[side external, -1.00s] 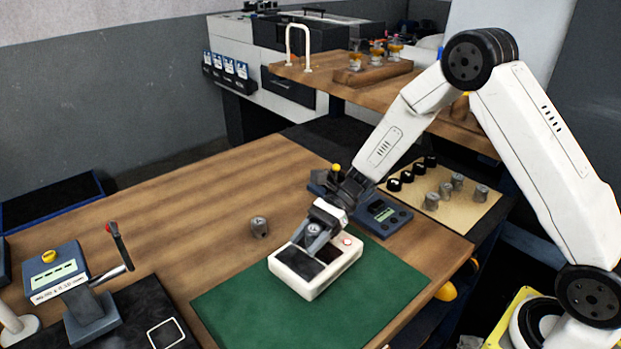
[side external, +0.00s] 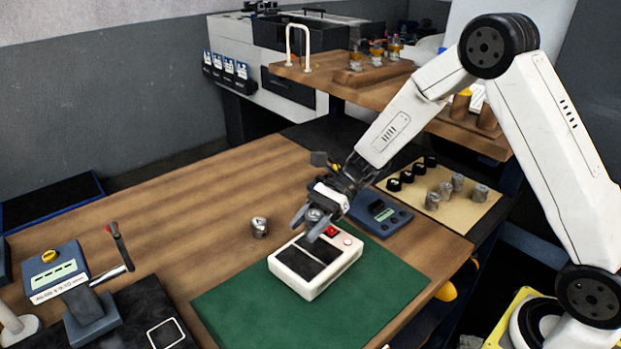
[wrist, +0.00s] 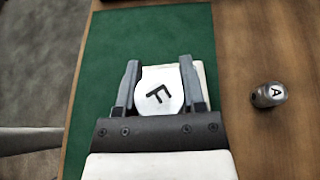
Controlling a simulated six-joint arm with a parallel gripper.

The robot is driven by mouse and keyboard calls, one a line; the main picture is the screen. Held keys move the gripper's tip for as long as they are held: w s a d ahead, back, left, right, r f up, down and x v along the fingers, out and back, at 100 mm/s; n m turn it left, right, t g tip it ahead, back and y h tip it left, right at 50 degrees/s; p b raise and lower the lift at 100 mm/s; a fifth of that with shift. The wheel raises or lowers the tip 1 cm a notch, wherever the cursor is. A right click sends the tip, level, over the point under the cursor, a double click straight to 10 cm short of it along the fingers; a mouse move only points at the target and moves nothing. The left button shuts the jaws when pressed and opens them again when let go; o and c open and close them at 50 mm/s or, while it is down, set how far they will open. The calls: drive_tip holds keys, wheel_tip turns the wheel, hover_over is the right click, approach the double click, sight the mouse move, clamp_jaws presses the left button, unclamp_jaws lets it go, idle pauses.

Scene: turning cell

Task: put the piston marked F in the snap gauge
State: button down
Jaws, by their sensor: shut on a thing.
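My gripper (side external: 308,226) is shut on a grey metal piston (side external: 316,214) and holds it above the far side of a white box. In the wrist view the piston's pale round top (wrist: 158,95) bears a black F and sits between both fingers (wrist: 159,76).
The white box (side external: 312,283) with dark top panels and a red switch sits on a green mat (side external: 240,306). A piston marked A (side external: 259,227) stands on the bare wood. Several grey pistons and black parts stand on a tan board (side external: 455,212).

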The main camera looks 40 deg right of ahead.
drive_tip(key=shift+w+r, duration=0.1)
drive_tip(key=shift+w+r+m+t, duration=0.4)
drive_tip(key=shift+m+t, duration=0.2)
drive_tip(key=shift+t, duration=0.1)
drive_tip(key=w+d+r+m+t+h, duration=0.2)
drive_tip(key=d+r+m+t+h, duration=0.6)
drive_tip(key=d+m+t, duration=0.4)
drive_tip(key=shift+w+m+t+h, duration=0.35)
drive_tip(key=shift+m+h, duration=0.35)
drive_tip(key=shift+m, duration=0.5)
drive_tip(key=shift+d, duration=0.1)
drive_tip(key=shift+f, duration=0.1)
